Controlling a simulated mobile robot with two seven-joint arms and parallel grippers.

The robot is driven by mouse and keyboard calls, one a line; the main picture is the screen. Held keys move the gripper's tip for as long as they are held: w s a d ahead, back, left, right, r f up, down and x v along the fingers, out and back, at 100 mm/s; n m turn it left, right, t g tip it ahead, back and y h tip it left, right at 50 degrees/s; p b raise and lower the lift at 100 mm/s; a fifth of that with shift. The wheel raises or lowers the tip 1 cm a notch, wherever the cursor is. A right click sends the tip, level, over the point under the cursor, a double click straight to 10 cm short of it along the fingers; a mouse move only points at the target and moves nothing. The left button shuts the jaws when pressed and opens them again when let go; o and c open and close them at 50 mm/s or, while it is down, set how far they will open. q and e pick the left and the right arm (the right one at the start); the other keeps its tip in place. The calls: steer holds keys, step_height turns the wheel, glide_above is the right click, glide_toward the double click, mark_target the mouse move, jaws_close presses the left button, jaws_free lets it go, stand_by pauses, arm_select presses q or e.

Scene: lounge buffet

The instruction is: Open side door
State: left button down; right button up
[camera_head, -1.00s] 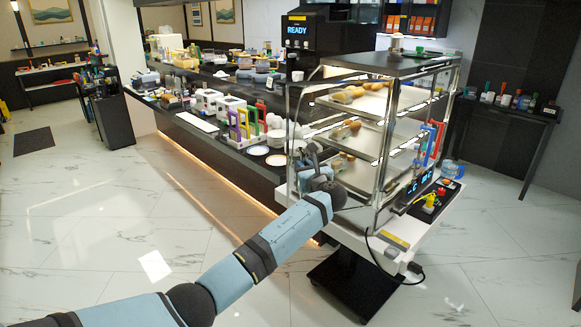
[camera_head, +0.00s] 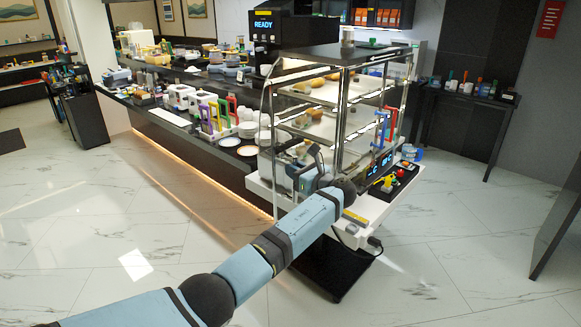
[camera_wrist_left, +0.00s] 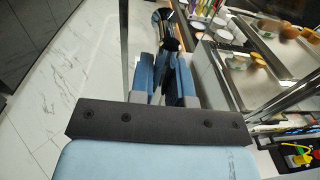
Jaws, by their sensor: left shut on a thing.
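The glass display case (camera_head: 335,58) stands in the centre of the head view, with a black top, metal posts and lit shelves of food. Its side door has clear glass that is hard to make out, so I cannot tell how far it stands open. My left gripper (camera_head: 302,170) is at the case's lower near side, in front of the glass. In the left wrist view its blue fingers (camera_wrist_left: 172,78) are closed around a dark, narrow part, likely the door's handle; the grip is partly hidden. My right gripper is not in view.
The case sits on a white cart (camera_head: 352,212) with a black base. A display and coloured knobs (camera_head: 388,183) are at its right. A long dark counter (camera_head: 180,135) with cups and plates runs behind left. Marble floor is clear in front.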

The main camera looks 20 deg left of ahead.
arm_select(q)
steer(key=shift+d+f, duration=0.1)
steer(key=shift+d, duration=0.05)
steer(key=c, duration=1.1)
jaws_free()
steer(key=b+v, duration=0.2)
steer(key=v, duration=1.2)
steer(key=shift+b, duration=0.3)
